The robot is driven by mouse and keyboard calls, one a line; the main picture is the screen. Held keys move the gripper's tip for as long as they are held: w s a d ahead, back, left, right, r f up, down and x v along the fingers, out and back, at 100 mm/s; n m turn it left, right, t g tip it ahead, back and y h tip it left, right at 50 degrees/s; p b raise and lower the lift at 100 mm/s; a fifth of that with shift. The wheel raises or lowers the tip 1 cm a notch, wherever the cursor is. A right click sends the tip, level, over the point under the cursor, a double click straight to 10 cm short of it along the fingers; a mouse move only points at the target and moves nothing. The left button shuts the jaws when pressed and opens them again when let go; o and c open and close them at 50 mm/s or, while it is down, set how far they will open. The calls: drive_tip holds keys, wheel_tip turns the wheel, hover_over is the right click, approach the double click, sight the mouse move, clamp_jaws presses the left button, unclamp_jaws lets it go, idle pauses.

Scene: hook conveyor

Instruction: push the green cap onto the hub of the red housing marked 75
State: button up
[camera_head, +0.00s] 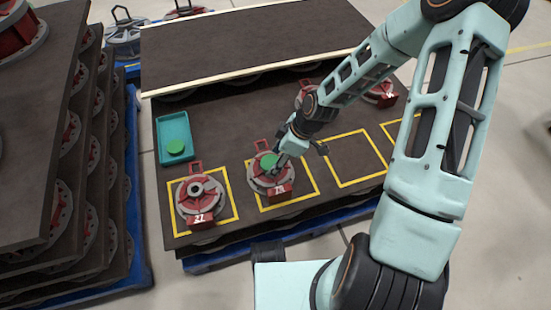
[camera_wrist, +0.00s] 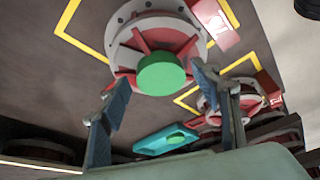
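A green cap (camera_head: 268,160) sits over the hub of the middle red housing (camera_head: 283,188). The front plate of this housing carries a number that I cannot read surely. In the wrist view the green cap (camera_wrist: 162,74) covers the centre of the ribbed red housing (camera_wrist: 172,38); I cannot tell how deep it sits. My gripper (camera_wrist: 163,88) is open, its fingers spread to either side of the cap, with no visible contact. In the head view my gripper (camera_head: 282,162) is at the cap's right side and partly hides the housing.
A teal tray (camera_head: 163,130) with another green cap (camera_head: 176,147) lies at the left. A red housing (camera_head: 200,198) with an open hub stands in the left yellow square. The yellow square (camera_head: 355,158) right of the middle one is empty. Stacked dark boards (camera_head: 60,125) stand at far left.

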drive_tip(key=shift+o, duration=0.2)
drive_tip(key=v, duration=1.2)
drive_tip(key=shift+d, duration=0.1)
